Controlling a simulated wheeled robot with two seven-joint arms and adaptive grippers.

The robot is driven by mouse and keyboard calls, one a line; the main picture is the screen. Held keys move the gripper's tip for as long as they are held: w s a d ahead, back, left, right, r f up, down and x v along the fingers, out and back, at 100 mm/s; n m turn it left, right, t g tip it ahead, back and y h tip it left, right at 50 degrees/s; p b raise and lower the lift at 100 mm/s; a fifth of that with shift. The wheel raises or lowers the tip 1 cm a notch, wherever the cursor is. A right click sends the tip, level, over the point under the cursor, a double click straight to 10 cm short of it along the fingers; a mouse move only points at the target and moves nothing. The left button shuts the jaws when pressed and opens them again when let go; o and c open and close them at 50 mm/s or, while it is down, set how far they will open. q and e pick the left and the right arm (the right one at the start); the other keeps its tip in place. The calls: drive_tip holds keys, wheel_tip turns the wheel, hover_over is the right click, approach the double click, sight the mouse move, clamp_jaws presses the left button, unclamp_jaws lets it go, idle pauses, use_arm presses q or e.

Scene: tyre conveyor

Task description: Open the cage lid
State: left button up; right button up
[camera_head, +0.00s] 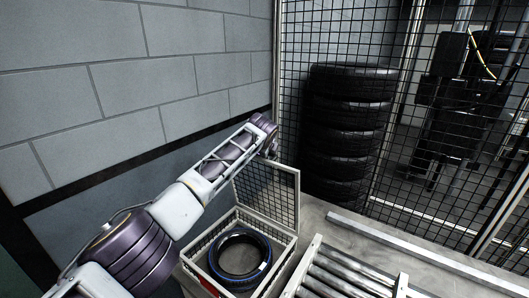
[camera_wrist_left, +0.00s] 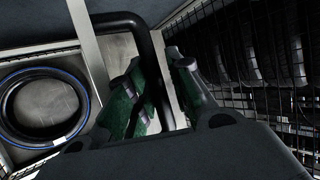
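The cage (camera_head: 207,284) is a light-framed mesh box at the lower middle of the head view, with a blue-edged black tyre (camera_head: 240,254) inside. Its mesh lid (camera_head: 268,193) stands raised, roughly upright, at the back of the box. My left gripper (camera_head: 272,153) is by the lid's top edge, partly hidden by its own wrist. In the left wrist view the two green-padded fingers (camera_wrist_left: 158,62) are apart, with a light frame bar showing between or behind them; contact cannot be told. The tyre also shows there (camera_wrist_left: 43,105). My right gripper is out of view.
A stack of black tyres (camera_head: 345,130) stands behind the lid, by a black mesh fence (camera_head: 425,190). A block wall (camera_head: 130,80) runs along the left. A roller conveyor (camera_head: 340,275) lies right of the cage.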

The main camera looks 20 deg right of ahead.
use_arm(q)
drive_tip(key=shift+s+f, duration=0.1)
drive_tip(key=shift+f, duration=0.15)
drive_tip(key=shift+s+a+r, duration=0.1)
drive_tip(key=shift+s+r, duration=0.05)
drive_tip(key=shift+r, duration=0.05)
drive_tip(key=shift+s+r, duration=0.4)
drive_tip(key=shift+r, duration=0.1)
drive_tip(key=v, duration=1)
drive_tip(key=shift+a+r, duration=0.2)
idle(0.4)
idle(0.5)
